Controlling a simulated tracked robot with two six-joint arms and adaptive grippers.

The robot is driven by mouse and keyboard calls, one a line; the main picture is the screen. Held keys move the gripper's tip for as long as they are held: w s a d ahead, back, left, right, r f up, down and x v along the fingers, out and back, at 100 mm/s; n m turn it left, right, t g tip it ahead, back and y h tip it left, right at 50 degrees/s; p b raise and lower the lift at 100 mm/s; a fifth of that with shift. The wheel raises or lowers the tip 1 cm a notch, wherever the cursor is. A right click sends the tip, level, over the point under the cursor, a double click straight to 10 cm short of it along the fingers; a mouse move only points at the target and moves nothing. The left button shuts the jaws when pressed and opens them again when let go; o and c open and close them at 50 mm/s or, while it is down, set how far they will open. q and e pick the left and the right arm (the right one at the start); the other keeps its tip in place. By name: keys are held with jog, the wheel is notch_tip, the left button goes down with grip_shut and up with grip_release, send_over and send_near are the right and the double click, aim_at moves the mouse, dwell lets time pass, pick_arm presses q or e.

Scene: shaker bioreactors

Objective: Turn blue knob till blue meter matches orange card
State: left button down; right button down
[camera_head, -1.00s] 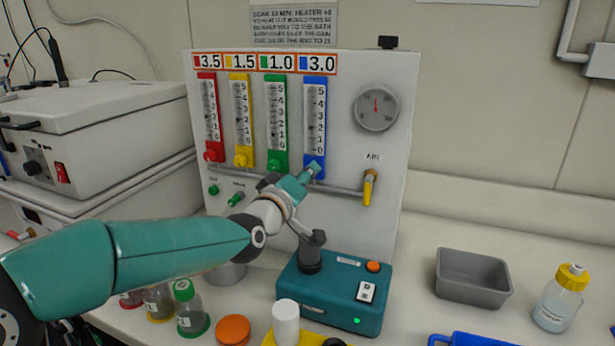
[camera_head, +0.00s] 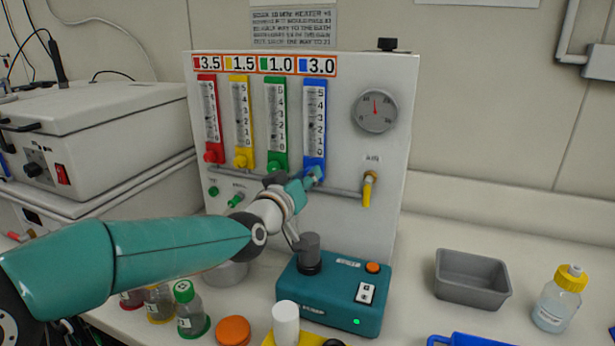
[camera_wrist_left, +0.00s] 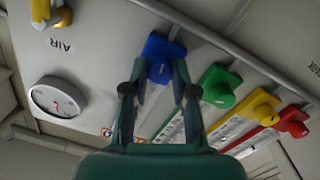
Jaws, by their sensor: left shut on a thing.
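The blue meter (camera_head: 313,118) is the rightmost of the upright meters on the white panel. A dark mark in its tube sits near the 2, but it is too small to read surely. Above it, the orange-framed card (camera_head: 317,66) reads 3.0 with a blue square. My left gripper (camera_head: 311,177) is at the meter's foot, shut on the blue knob (camera_wrist_left: 160,72). In the left wrist view, its two fingers (camera_wrist_left: 154,78) lie on either side of the knob. The head view largely hides the knob behind the gripper. My right gripper is not in view.
The green knob (camera_wrist_left: 220,84) is close beside the gripper. A pipe (camera_head: 345,192) runs along the panel to the yellow AIR valve (camera_head: 369,188). A teal device (camera_head: 335,290) with a dark post stands below my arm. A grey tray (camera_head: 470,278) stands at right.

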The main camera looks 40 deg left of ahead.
pick_arm(q)
jog(key=shift+d+m+p, duration=0.1)
jog(key=shift+m+p, duration=1.65)
jog(key=shift+m, duration=2.45)
jog(key=c, duration=0.9)
grip_release()
jog(key=shift+s, duration=0.1)
